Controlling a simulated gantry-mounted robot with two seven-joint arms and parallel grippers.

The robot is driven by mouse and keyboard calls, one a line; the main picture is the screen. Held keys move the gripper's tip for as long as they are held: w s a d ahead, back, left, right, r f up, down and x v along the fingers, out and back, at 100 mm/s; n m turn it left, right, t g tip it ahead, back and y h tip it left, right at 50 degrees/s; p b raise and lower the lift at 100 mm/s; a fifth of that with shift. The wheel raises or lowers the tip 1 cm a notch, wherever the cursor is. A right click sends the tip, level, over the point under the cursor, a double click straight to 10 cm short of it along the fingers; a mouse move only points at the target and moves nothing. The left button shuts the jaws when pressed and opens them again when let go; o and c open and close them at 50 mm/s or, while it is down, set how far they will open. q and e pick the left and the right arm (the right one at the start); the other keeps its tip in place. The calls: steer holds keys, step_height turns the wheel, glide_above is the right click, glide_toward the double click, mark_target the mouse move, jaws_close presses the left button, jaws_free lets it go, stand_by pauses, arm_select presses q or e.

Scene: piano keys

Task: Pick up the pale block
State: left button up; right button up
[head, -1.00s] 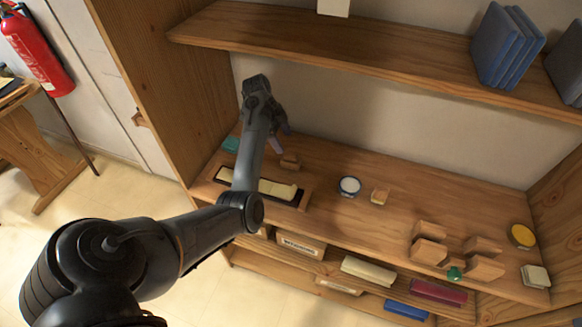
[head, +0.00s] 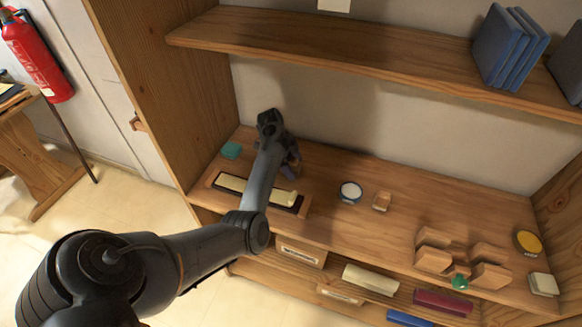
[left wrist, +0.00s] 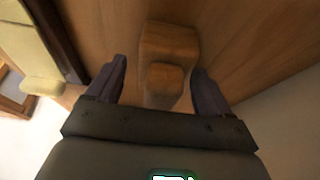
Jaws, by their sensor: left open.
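My left gripper (head: 290,168) reaches down over the shelf board behind the dark tray. In the left wrist view, its two fingers (left wrist: 159,68) are apart, one on each side of a stepped wooden block (left wrist: 168,42). I cannot tell whether either finger touches it. In the head view, the arm and gripper mostly hide this block. A cream bar (head: 232,184) lies in the dark tray, with a small cream piece (head: 285,197) at its right end; the bar also shows in the left wrist view (left wrist: 30,47). I cannot tell which is meant by the pale block. My right gripper is not in view.
A white-topped round tin (head: 350,191) and a small wooden block (head: 381,201) stand right of the tray. A teal block (head: 231,150) is near the left side panel. Several wooden blocks (head: 433,259) stand front right. An upper shelf (head: 380,60) overhangs the back.

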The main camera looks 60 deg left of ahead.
mark_target(295, 160)
arm_select(q)
steer(key=shift+f, duration=0.1)
steer(key=c, duration=1.3)
steer(key=shift+o, duration=0.2)
steer(key=shift+r, duration=0.2)
step_height(295, 160, up, 4)
steer(key=shift+f+p, duration=0.15)
steer(key=shift+p, duration=0.2)
steer(key=w+d+r+p, duration=0.1)
steer(key=d+r+p, duration=0.2)
steer(key=d+r, duration=0.4)
steer(key=d, duration=0.4)
steer(key=shift+w+d, duration=0.25)
steer(key=shift+w, duration=0.1)
